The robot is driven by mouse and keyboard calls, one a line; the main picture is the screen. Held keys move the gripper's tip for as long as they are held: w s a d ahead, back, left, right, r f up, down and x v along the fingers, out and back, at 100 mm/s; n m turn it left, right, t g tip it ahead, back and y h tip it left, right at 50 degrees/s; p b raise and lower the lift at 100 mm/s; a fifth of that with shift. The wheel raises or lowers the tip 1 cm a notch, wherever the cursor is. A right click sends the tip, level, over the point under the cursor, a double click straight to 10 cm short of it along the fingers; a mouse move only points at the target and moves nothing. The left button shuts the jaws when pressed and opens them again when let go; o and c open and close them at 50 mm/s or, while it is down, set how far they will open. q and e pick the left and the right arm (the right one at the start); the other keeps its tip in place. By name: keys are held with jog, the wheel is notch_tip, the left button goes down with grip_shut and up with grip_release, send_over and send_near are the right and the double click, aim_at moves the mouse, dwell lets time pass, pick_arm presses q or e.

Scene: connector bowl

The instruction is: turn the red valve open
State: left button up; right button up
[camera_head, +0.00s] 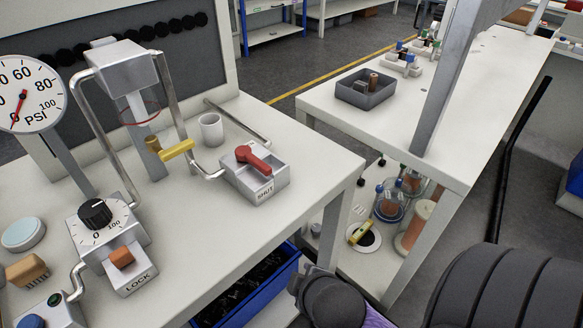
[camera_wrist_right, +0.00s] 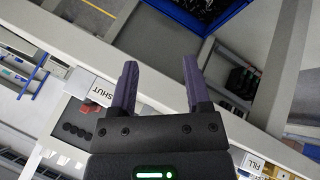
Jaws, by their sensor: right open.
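The red valve (camera_head: 254,160) is a red lever handle on top of a light metal box (camera_head: 268,187) on the white workbench. The box's front label reads SHUT. In the right wrist view the SHUT label (camera_wrist_right: 106,91) and part of the red handle (camera_wrist_right: 82,108) show at the left, tilted. My right gripper (camera_wrist_right: 158,64) has two purple fingers, apart and empty. It is away from the valve, with floor and bench edges behind the fingers. My left gripper is in neither view.
A white mug (camera_head: 211,130) and a pipe stand behind the valve box. A dial box (camera_head: 98,222) and LOCK box (camera_head: 126,268) stand front left. A blue bin (camera_head: 258,288) is below the bench edge.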

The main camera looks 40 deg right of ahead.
jog(key=w+d+r+n+t+h, duration=0.2)
jog(key=w+d+r+n+t, duration=0.2)
jog(key=w+d+n+t, duration=0.25)
jog(key=n+t+y, duration=0.4)
jog(key=n+t, duration=0.1)
jog(key=n, duration=1.4)
send_near(270, 172)
jog(key=shift+w+d+r+m+g, duration=0.15)
jog(key=shift+w+d, duration=0.2)
jog(key=shift+w, duration=0.25)
jog(key=shift+w+d+m+g, duration=0.1)
jog(key=shift+w+d, duration=0.2)
jog(key=shift+w, duration=0.35)
jog(key=n, duration=0.2)
jog(key=n+y, duration=0.1)
jog(key=n, duration=0.1)
jog(key=shift+w+a, duration=0.1)
jog(key=shift+w, duration=0.1)
jog(key=shift+w+n+y, duration=0.2)
jog(key=shift+n+y, duration=0.3)
jog(key=shift+n, duration=0.1)
jog(key=w, duration=0.6)
jog(key=w+a, duration=0.1)
jog(key=w, duration=0.2)
jog(key=shift+w+b, duration=0.25)
jog(key=shift+b, duration=0.05)
grip_shut()
